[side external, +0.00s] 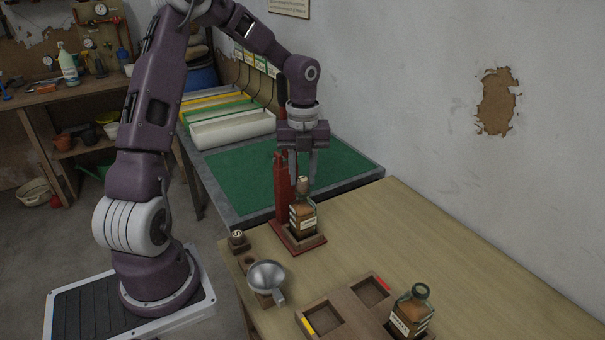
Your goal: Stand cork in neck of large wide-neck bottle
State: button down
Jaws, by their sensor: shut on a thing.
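My gripper (303,178) points straight down, its fingers shut on a brown cork (303,184). The cork is at the mouth of a square glass bottle (303,218) with brown contents and a pale label. I cannot tell whether the cork sits in the neck or only touches its rim. This bottle stands upright on the base of a red stand (281,195). A second glass bottle (411,313) with an open, wide greenish neck and a label stands at the front right, in the wooden tray (344,310).
A metal funnel (267,278) rests on a wooden block at the table's front left. A small brown round piece (238,239) stands behind it. The tray has empty square recesses with red and yellow marks. The table's right side is clear. A green mat (240,175) lies behind.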

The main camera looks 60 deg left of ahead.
dwell(0.3)
jog(key=c, duration=1)
grip_release()
jog(key=shift+r, duration=3)
notch_tip(320, 180, up, 7)
jog(key=s+d+r+n+t+y, duration=0.1)
jog(key=s+d+r+n+y, duration=0.15)
jog(key=s+d+n, duration=0.55)
jog(key=s+d+n+t, duration=0.1)
jog(key=s+d+n, duration=0.2)
jog(key=s+n, duration=0.1)
jog(key=s+d+n+t+h, duration=0.1)
jog(key=s+d+n+t, duration=0.1)
jog(key=n, duration=0.4)
jog(key=s+d+n+t+h, duration=0.1)
jog(key=s+d+n, duration=0.3)
jog(key=s+n, duration=0.1)
jog(key=shift+s+d+f+t+h, duration=0.3)
jog(key=shift+s+d+f, duration=0.1)
jog(key=shift+s, duration=0.1)
